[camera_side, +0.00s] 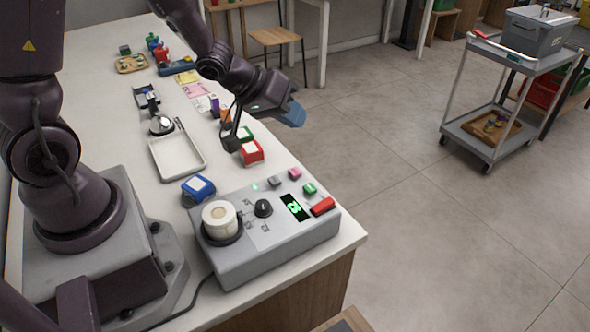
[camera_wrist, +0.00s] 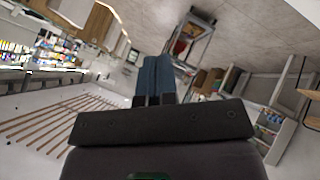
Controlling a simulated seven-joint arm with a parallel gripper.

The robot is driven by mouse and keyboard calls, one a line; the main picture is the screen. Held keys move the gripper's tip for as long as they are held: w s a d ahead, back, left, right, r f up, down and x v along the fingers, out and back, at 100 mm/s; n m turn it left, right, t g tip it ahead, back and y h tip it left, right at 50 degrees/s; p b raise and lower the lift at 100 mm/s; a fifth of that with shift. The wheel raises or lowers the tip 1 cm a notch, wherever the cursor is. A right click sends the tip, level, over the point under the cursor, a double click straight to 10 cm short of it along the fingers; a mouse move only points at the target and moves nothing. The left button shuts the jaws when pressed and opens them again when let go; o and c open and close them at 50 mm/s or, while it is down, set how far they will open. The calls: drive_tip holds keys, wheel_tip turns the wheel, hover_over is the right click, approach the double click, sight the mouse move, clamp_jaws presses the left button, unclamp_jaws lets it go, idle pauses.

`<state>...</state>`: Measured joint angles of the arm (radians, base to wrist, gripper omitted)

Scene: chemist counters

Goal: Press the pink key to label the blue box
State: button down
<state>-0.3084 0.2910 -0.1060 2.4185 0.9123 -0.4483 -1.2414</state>
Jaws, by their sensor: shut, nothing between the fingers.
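The pink key (camera_side: 295,173) is on the back edge of the grey label machine (camera_side: 275,256), beside a grey key (camera_side: 274,181) and a green key (camera_side: 309,188). The blue box (camera_side: 198,187), with a white top, sits on the counter just behind the machine's left end. My gripper (camera_side: 293,114) is shut and empty, held in the air past the counter's right side, behind and above the keys. Its blue fingers (camera_wrist: 154,78) are together in the wrist view, which looks out into the room and shows neither keys nor box.
A red box (camera_side: 252,152) and a green box (camera_side: 245,134) stand on the counter below my wrist. A white tray (camera_side: 178,172) lies behind the blue box. The machine also carries a label roll (camera_side: 219,218), a black knob (camera_side: 263,208), a lit display (camera_side: 295,207) and a red bar (camera_side: 322,206).

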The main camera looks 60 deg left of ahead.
sight(293, 169)
drive_tip(key=shift+f, duration=4.4)
drive_tip(key=shift+f, duration=0.1)
drive_tip(key=shift+f, duration=0.35)
